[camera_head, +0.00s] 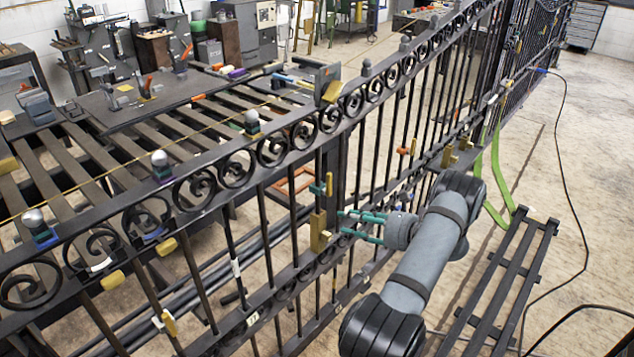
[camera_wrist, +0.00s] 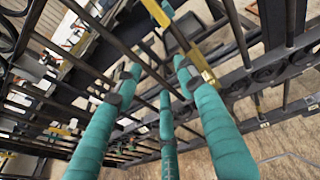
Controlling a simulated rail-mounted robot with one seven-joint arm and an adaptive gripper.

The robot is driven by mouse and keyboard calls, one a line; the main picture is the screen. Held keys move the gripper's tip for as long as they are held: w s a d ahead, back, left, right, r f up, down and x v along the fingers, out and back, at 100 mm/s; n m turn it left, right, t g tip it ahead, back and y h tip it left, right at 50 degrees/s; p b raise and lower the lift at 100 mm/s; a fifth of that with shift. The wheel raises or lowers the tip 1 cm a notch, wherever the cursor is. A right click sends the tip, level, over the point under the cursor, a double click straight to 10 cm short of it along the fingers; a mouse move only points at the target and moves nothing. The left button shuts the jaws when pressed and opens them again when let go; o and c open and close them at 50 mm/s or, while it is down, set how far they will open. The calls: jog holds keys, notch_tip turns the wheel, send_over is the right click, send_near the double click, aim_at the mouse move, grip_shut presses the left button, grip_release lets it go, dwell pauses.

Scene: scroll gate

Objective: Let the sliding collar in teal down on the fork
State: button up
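A small teal piece (camera_head: 317,190), which looks like the sliding collar, sits on an upright gate bar beside an orange piece (camera_head: 329,183). A teal cylinder (camera_wrist: 155,12) at the top of the wrist view may be the same collar. Below it in the head view is a brass-coloured block (camera_head: 318,230); I cannot tell whether it is the fork. My gripper (camera_head: 341,222) is at the gate, below and right of the collar, apart from it. Its teal fingers are spread with nothing between them, as the wrist view (camera_wrist: 158,76) shows.
The scrolled iron gate (camera_head: 347,104) runs diagonally across the view, with close upright bars. Other brass and orange fittings (camera_head: 407,148) hang on it. A slatted workbench (camera_head: 120,150) stands behind. A dark slatted rack (camera_head: 505,270) and a cable lie on the floor at right.

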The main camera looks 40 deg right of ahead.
aim_at(330, 181)
notch_tip(330, 181, up, 7)
jog(key=w+d+m+t+h, duration=0.1)
jog(key=w+d+m+t, duration=0.1)
jog(key=d+t, duration=0.1)
jog(key=x, duration=0.5)
jog(key=p+x, duration=0.1)
jog(key=x, duration=0.4)
jog(key=shift+a, duration=0.25)
jog(key=shift+c, duration=0.9)
jog(key=c, duration=0.8)
grip_shut()
